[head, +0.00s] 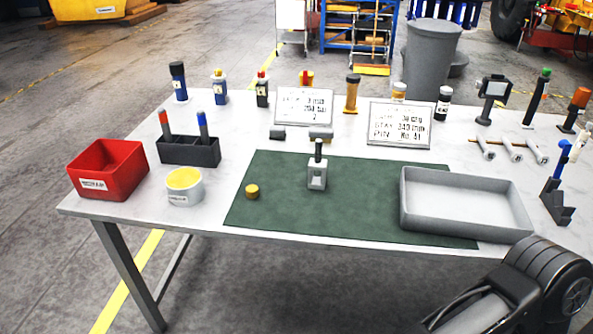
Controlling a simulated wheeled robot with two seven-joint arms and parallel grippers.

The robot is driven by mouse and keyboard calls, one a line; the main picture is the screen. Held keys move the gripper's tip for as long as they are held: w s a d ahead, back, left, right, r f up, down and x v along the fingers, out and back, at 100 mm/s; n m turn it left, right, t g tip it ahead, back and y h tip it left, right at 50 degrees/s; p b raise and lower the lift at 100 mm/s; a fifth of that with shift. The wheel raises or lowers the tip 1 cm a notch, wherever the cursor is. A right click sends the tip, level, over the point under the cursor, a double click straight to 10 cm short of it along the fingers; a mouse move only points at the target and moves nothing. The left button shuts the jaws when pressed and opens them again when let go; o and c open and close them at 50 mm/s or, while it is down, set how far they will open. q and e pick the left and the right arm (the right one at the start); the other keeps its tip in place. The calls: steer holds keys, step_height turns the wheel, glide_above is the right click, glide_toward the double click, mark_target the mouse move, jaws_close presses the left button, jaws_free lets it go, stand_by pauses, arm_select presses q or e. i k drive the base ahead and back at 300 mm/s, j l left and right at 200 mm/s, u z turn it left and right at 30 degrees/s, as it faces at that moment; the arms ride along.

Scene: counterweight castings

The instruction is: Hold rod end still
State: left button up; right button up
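A small light-grey block with a dark opening in its front (316,180) stands upright on the green mat (280,222), and a black rod (318,150) rises from its top. This looks like the rod end, though it is small in the picture. A short brass-coloured round piece (252,191) sits on the mat to its left, apart from it. Neither gripper's fingers show. Only dark links of my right arm come in at the lower right, clear of the block.
A grey tray (408,222) overlaps the mat's right side. A red bin (128,188), a white tub with a yellow top (184,198) and a black marker holder (208,154) stand left. Two sign boards (304,121) (376,138) and several tools stand behind. The mat's front is clear.

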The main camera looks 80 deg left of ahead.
mark_target(316, 163)
steer(key=u, duration=2.75)
